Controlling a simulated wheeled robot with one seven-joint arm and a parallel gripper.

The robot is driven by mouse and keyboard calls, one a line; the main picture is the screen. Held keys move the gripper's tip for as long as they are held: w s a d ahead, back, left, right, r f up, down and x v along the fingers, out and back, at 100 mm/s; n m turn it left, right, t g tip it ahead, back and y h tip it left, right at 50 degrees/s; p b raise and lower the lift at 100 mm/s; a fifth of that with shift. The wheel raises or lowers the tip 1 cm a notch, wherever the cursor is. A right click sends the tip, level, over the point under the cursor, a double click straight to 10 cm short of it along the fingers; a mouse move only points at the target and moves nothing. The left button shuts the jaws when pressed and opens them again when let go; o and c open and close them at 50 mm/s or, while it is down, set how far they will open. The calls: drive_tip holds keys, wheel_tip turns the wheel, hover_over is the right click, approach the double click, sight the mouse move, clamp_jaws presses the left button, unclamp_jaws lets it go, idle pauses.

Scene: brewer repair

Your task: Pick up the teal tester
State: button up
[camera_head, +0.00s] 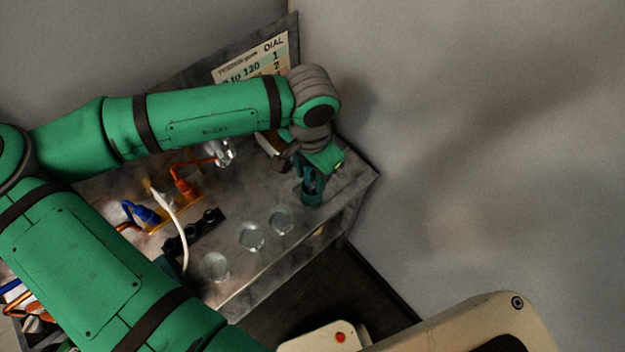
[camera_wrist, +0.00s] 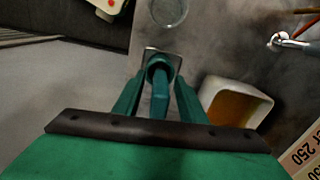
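The teal tester (camera_head: 312,190) stands upright near the right front end of the grey bench. In the wrist view my gripper (camera_wrist: 160,92) has one teal finger on each side of the tester. Narrow gaps seem to show between the fingers and the tester. Fingers and tester have similar colours, so contact at the tips is hard to judge.
Several clear round glass dishes (camera_head: 250,236) lie along the bench front. A dark rack (camera_head: 195,232), cables and an orange plug (camera_head: 184,187) are to the left. A white cup with amber liquid (camera_wrist: 235,105) is close to my gripper. A wall bounds the right.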

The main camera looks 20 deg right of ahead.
drive_tip(key=shift+c, duration=0.7)
drive_tip(key=shift+d, duration=0.1)
clamp_jaws()
drive_tip(key=shift+r, duration=0.1)
